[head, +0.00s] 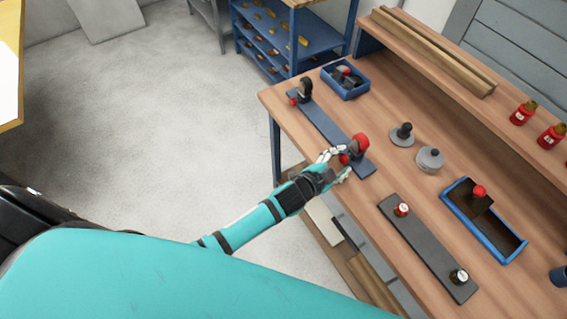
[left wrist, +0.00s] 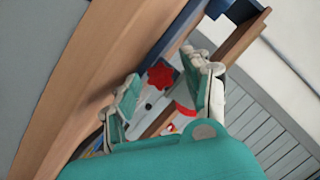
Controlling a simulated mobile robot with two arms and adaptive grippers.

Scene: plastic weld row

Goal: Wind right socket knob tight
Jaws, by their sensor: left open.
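A long blue-grey bar (head: 322,122) lies along the bench's left edge with a holder at each end. The far holder (head: 305,88) is black, with a small red knob (head: 293,102) on its side. The near, right holder (head: 360,145) has a red upper part and a red knob (head: 345,158) low on its left side. My left gripper (head: 336,165) is open at this knob, its fingers on either side. In the left wrist view a red star-shaped knob (left wrist: 160,75) shows between the open fingers (left wrist: 160,88); contact cannot be told. My right gripper is not in view.
A dark plate (head: 428,248) with two capped jars lies at the bench front. A blue tray (head: 512,247) with a red-knobbed part stands to its right; a small blue bin (head: 346,92) stands behind the bar. Grey round parts (head: 430,160) sit mid-bench.

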